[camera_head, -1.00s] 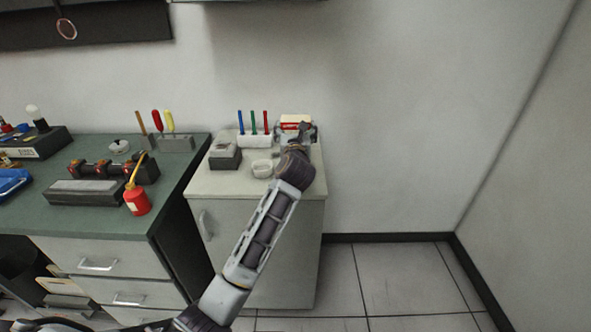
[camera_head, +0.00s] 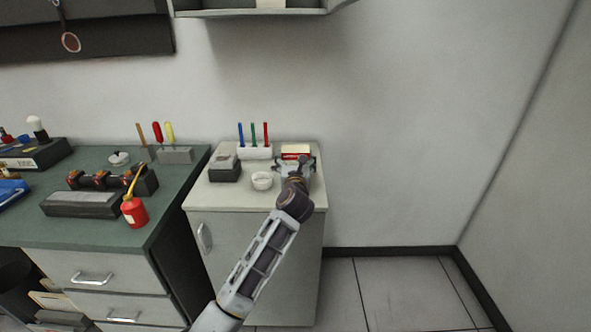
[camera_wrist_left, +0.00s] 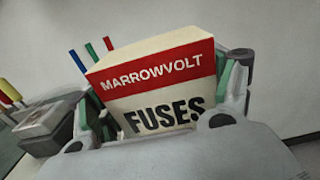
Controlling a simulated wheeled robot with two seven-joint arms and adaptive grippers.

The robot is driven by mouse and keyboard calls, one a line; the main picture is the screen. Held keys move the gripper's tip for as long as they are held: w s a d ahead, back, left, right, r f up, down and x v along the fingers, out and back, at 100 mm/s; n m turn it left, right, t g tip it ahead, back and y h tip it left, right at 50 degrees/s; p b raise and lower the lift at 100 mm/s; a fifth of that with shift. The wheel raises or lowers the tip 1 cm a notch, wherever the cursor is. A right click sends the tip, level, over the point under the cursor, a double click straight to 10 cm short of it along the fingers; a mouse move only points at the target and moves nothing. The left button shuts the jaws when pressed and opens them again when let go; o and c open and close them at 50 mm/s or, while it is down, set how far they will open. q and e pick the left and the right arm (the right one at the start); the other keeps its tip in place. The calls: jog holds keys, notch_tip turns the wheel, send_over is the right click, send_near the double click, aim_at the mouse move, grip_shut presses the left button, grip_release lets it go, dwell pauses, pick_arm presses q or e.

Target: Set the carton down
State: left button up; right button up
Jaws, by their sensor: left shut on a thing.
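The carton (camera_wrist_left: 160,82) is a cream box with a red band, lettered MARROWVOLT FUSES. In the left wrist view it sits tilted between the fingers of my left gripper (camera_wrist_left: 165,105), which is shut on it. In the head view the carton (camera_head: 296,150) shows at the back right of the pale cabinet top (camera_head: 232,191), just beyond my left gripper (camera_head: 296,164). Its underside is hidden, so I cannot tell whether it touches the cabinet top. My right gripper is not in view.
The green workbench (camera_head: 95,229) with tools is at left. A wall shelf (camera_head: 250,12) hangs above.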

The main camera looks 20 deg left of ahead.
pick_arm(q)
jog(key=shift+f, duration=0.5)
jog(key=shift+f+b, duration=0.35)
jog(key=shift+f, duration=1)
jog(key=o, duration=0.8)
jog(key=shift+o, duration=1.3)
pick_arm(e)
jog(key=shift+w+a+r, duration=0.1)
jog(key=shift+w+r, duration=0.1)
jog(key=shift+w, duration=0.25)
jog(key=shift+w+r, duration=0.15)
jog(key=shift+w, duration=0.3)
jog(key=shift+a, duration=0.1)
